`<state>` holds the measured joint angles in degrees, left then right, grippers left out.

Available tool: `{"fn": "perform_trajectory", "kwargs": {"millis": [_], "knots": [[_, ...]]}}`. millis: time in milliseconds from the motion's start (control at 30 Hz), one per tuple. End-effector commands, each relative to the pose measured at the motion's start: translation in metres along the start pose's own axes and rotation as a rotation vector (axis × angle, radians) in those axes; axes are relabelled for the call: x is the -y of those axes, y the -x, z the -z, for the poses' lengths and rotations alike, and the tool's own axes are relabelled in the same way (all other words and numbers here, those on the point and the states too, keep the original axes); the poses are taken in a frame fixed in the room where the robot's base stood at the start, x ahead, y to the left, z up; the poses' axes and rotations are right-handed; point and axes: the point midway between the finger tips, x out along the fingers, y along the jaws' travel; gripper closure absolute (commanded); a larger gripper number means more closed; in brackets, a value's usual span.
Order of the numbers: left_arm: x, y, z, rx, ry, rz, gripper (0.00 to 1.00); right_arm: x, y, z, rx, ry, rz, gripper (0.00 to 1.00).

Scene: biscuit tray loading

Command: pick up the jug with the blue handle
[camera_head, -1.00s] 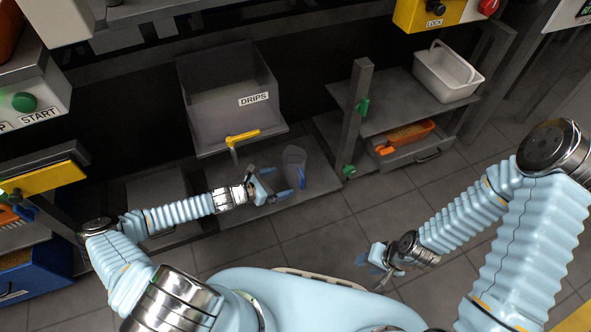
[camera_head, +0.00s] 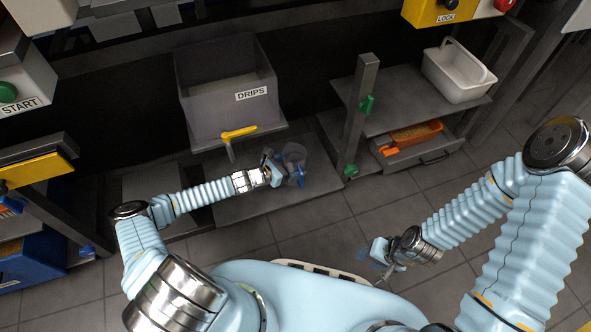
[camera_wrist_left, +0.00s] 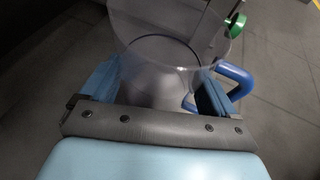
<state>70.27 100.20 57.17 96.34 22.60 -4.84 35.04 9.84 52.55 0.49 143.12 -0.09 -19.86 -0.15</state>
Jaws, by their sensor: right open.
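The clear jug (camera_head: 294,152) stands on the low grey shelf in the head view, its blue handle (camera_head: 300,177) on the right side. In the left wrist view the see-through jug (camera_wrist_left: 165,62) is between my two blue fingers, with its blue handle (camera_wrist_left: 238,78) beside the right finger. My left gripper (camera_head: 283,168) is at the jug, a finger on either side of it. I cannot tell whether the fingers press on its wall. My right gripper (camera_head: 376,262) is open and empty over the floor, far from the jug.
A grey bin marked DRIPS (camera_head: 200,110) with a yellow tap lever (camera_head: 238,132) hangs above and left of the jug. A grey post (camera_head: 357,115) with green knobs stands to the right. A white tub (camera_head: 460,85) is on the right shelf. The tiled floor in front is clear.

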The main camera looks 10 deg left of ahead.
Motion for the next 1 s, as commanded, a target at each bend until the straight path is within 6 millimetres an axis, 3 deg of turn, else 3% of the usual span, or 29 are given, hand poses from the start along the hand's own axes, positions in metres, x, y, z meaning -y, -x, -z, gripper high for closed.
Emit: {"fn": "perform_trajectory", "kwargs": {"millis": [33,167,467,767,1000], "knots": [[0.0,0.0,0.0,0.0,0.0,0.0,0.23,0.0,0.0,0.0,0.0,0.0,0.0,0.57],[0.0,0.0,0.0,0.0,0.0,0.0,0.43,0.0,0.0,0.0,0.0,0.0,0.0,0.57],[0.0,0.001,-0.003,0.0,-0.001,0.0,0.43,0.0,0.001,0.0,0.0,0.0,0.0,0.57],[0.0,0.014,-0.033,0.0,-0.003,0.0,0.43,0.003,0.012,0.001,-0.003,-0.001,-0.002,0.57],[-0.017,0.058,-0.015,-0.002,-0.001,-0.003,0.43,0.004,0.015,0.001,-0.004,-0.001,-0.003,0.57]]}}
